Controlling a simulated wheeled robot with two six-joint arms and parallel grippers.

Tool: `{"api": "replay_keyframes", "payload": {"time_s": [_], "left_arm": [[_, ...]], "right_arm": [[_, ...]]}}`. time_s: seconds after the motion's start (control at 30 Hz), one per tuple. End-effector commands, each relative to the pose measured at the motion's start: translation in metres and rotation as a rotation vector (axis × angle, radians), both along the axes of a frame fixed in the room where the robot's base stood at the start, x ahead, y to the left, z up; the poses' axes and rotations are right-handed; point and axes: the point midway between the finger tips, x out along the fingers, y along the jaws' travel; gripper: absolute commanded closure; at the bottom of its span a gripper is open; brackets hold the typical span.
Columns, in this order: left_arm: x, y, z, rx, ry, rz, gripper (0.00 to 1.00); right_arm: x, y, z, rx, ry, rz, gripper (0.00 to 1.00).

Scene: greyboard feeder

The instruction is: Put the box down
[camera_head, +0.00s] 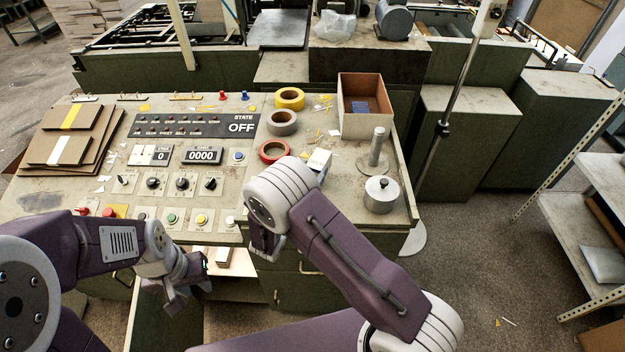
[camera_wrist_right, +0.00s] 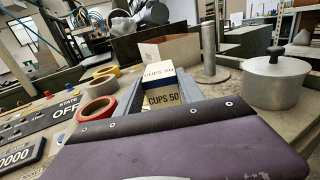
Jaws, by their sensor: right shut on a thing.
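The box is a small white carton with a dark-blue and tan printed face reading CUPS 50 (camera_wrist_right: 162,95). In the right wrist view it sits between the grey fingers of my right gripper (camera_wrist_right: 158,88), which is shut on it.
Tape rolls, red (camera_head: 273,151), grey (camera_head: 282,122) and yellow (camera_head: 289,98), lie left of the box. An open carton (camera_head: 366,118) stands behind it. A metal post (camera_head: 376,152) and lidded pot (camera_head: 381,194) stand right. Cardboard sheets (camera_head: 68,148) lie at left, beside the control panel (camera_head: 195,125).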

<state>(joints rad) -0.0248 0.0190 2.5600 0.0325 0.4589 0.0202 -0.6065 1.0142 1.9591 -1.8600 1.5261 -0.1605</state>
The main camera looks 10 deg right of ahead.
Motion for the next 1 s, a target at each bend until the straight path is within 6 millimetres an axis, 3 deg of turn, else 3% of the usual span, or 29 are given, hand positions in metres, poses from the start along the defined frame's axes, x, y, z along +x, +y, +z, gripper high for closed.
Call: {"api": "replay_keyframes", "payload": {"time_s": [0.2, 0.6, 0.63, 0.7, 1.0], "left_arm": [[0.0, 0.0, 0.003, 0.0, 0.0, 0.0, 0.67], [0.0, 0.0, -0.002, 0.0, 0.0, 0.0, 0.67], [0.0, 0.0, -0.002, 0.0, 0.0, 0.0, 0.67], [0.0, 0.0, -0.001, 0.0, 0.0, 0.0, 0.67], [0.0, 0.0, 0.0, 0.0, 0.0, 0.0, 0.67]], "right_arm": [[0.0, -0.001, -0.035, -0.002, 0.003, 0.0, 0.99], [0.0, -0.001, -0.044, 0.0, 0.0, 0.0, 0.99], [-0.001, -0.001, -0.043, 0.0, 0.0, 0.0, 0.52], [-0.001, -0.001, -0.042, 0.0, 0.0, 0.0, 0.33], [-0.001, -0.001, -0.041, 0.0, 0.0, 0.0, 0.33]]}}
